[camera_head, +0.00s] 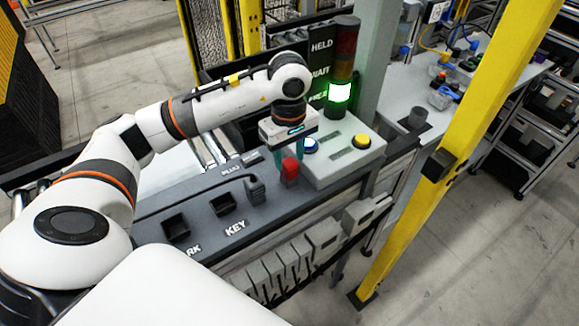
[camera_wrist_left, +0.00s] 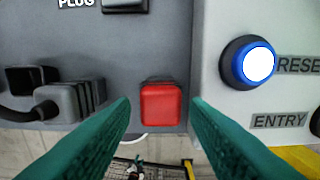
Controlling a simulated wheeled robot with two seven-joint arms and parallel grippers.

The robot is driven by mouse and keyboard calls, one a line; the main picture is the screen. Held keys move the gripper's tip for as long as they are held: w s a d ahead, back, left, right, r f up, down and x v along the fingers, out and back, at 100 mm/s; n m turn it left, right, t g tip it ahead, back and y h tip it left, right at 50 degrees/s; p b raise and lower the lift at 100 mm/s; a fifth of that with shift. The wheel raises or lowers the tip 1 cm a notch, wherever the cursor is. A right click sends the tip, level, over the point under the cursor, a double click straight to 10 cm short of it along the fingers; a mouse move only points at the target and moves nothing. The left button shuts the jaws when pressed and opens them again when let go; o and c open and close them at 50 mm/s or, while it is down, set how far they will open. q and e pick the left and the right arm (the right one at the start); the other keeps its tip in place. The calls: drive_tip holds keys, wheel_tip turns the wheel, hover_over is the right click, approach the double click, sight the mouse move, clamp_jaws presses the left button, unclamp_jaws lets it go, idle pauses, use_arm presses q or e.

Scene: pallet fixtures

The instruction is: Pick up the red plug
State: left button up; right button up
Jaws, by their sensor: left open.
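The red plug (camera_head: 290,170) stands on the grey fixture panel, beside the button box. In the left wrist view the red plug (camera_wrist_left: 160,104) lies between two green fingers, with a gap on each side. My left gripper (camera_head: 288,152) is open and comes down over the plug from above. Its fingertips also show in the left wrist view (camera_wrist_left: 160,110), apart from the plug on both sides. The plug's lower part is partly hidden in the head view. My right gripper is not in view.
A button box (camera_head: 335,160) with a blue button (camera_head: 310,146) and a yellow button (camera_head: 361,141) stands close right of the plug. A grey connector with a cable (camera_head: 255,187) is close left. A signal tower (camera_head: 341,85) glows green behind. Empty sockets (camera_head: 222,203) lie nearer.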

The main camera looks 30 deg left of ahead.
sight(289, 174)
use_arm(q)
wheel_tip(289, 174, down, 2)
drive_tip(key=shift+f, duration=0.45)
drive_tip(key=shift+c, duration=0.8)
drive_tip(key=c, duration=0.6)
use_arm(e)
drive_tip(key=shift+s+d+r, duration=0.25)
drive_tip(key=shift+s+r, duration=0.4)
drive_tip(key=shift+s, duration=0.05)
use_arm(q)
drive_tip(key=shift+r, duration=0.1)
